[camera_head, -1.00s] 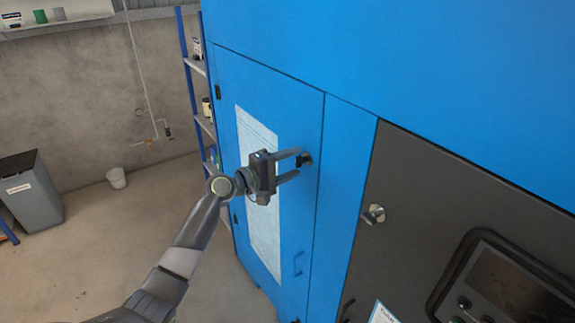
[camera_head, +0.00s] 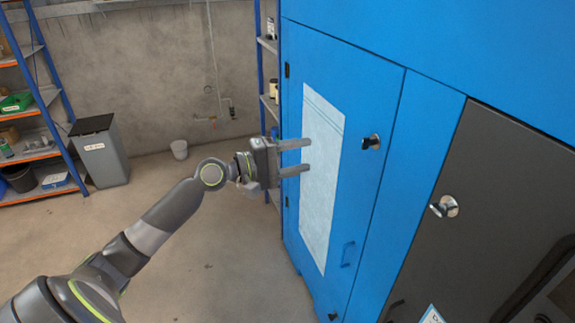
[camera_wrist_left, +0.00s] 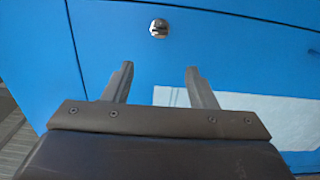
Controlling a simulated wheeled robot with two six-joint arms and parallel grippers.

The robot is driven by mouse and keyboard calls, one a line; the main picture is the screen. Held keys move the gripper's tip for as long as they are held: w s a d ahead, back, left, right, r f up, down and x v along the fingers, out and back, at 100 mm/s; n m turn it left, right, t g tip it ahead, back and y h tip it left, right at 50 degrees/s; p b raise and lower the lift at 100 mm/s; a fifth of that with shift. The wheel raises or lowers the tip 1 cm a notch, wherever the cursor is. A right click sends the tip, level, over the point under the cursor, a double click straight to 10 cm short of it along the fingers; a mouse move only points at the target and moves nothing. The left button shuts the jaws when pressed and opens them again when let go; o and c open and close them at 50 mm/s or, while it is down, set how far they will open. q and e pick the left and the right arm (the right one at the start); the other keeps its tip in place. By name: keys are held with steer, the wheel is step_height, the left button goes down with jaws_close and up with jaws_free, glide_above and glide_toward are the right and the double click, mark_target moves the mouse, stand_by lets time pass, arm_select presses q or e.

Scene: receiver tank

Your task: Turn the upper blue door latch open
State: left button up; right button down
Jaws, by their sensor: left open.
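The upper latch (camera_head: 371,142) is a dark handle on a round silver base, high on the blue door (camera_head: 365,90) near its right edge. It also shows in the left wrist view (camera_wrist_left: 159,28), beyond the fingertips. My left gripper (camera_head: 306,156) is open and empty. It is in front of the white sheet on the door, left of the latch and apart from it. Both fingers show spread in the left wrist view (camera_wrist_left: 159,68). The door looks flush with its frame. I cannot tell the latch's exact turn angle. My right gripper is not in view.
A similar latch (camera_head: 444,206) sits on the dark panel (camera_head: 490,190) at right. A small handle (camera_head: 348,254) is low on the blue door. The floor between is clear.

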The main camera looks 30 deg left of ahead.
arm_select(q)
steer(key=shift+b+v, duration=0.4)
steer(key=shift+v, duration=0.85)
